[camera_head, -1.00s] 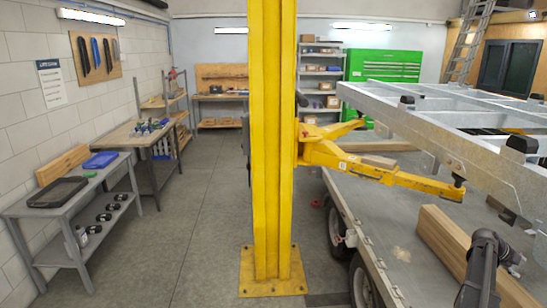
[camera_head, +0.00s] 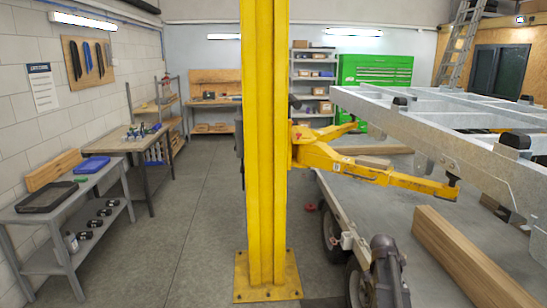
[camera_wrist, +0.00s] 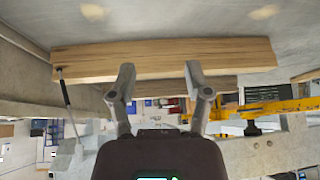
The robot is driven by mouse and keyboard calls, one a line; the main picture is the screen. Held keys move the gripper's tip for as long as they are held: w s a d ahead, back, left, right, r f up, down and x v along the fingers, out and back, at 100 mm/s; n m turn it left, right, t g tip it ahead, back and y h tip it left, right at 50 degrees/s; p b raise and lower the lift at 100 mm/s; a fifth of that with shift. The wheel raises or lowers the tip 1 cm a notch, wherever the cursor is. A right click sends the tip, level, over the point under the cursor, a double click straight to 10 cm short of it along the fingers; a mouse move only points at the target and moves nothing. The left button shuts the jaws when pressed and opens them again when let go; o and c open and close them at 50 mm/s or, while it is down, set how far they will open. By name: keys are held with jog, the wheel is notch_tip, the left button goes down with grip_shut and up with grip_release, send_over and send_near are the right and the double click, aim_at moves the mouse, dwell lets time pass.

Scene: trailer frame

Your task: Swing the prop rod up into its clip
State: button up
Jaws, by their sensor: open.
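In the wrist view my gripper (camera_wrist: 160,72) is open and empty, its two grey fingers apart in front of a long wooden beam. A thin rod (camera_wrist: 67,105) with a dark end shows at the left of that view, apart from the fingers; I cannot tell for sure that it is the prop rod. I cannot make out its clip. The galvanised trailer frame (camera_head: 440,125) is raised at the right of the head view. My dark arm shows at the lower right there, with its fingers not visible.
A yellow lift post (camera_head: 265,150) stands mid-view, its yellow arm (camera_head: 380,175) reaching under the frame. The wooden beam (camera_head: 465,255) lies on the grey bed (camera_head: 400,210). Benches (camera_head: 75,215) line the left wall. The floor between benches and post is clear.

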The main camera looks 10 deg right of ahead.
jog(key=s+a+f+n+y+b, duration=0.1)
jog(key=a+n, duration=0.5)
jog(key=a, duration=0.6)
jog(key=s+a+f+n+y+b, duration=0.1)
jog(key=s+a+f+n+y, duration=0.2)
jog(key=a, duration=0.9)
jog(key=s+a+f+n+y+b, duration=0.1)
jog(key=s+a+n, duration=0.3)
jog(key=a+n, duration=0.5)
jog(key=a+f+y, duration=0.1)
jog(key=a, duration=0.3)
jog(key=shift+s+f+g+b, duration=0.2)
jog(key=shift+s+g+b, duration=0.1)
jog(key=shift+s, duration=0.1)
jog(key=c, duration=0.9)
